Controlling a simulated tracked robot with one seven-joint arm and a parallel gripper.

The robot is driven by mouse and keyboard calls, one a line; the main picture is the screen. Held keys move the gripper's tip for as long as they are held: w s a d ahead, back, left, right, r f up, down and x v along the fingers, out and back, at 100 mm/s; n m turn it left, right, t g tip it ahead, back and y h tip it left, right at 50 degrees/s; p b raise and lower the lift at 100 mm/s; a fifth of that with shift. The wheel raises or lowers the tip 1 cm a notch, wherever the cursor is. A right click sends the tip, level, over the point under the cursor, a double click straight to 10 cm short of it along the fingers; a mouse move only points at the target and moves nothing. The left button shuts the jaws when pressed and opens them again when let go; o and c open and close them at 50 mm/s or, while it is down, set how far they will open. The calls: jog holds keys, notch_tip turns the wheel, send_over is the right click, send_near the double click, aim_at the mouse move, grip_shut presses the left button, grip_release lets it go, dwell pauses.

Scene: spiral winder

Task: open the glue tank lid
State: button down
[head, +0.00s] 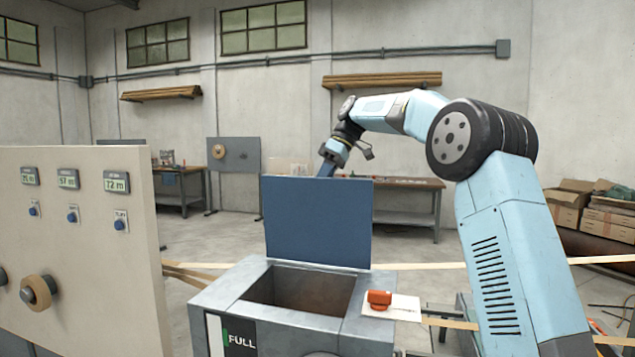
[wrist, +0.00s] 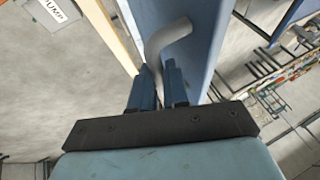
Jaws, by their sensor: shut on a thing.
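The glue tank (head: 225,292) stands at the lower middle of the head view, with a green level strip and the word FULL on its front. Its blue lid (head: 318,222) stands upright at the back edge, and the tank's opening shows dark inside. In the wrist view the lid (wrist: 190,45) runs edge-on from the top. A grey bent handle (wrist: 165,42) projects beside it. My gripper (wrist: 160,72) is shut on the handle, one blue finger on each side. In the head view my gripper (head: 328,168) is behind the lid's top edge, partly hidden.
A beige panel (head: 80,240) with displays and knobs stands at the left. A red object (head: 380,298) sits on a white card at the tank's right edge. Pale strips (head: 420,266) run behind the tank. A workbench (head: 410,185) stands farther back.

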jog(key=shift+d+f, duration=0.25)
jog(key=shift+f, duration=0.15)
jog(key=c, duration=1.3)
grip_release()
jog(key=shift+w+a, duration=0.1)
jog(key=shift+w, duration=0.05)
jog(key=shift+o, duration=0.9)
jog(key=shift+a+r, duration=0.15)
jog(key=shift+r, duration=0.15)
jog(key=v, duration=1.1)
jog(key=shift+r, duration=0.35)
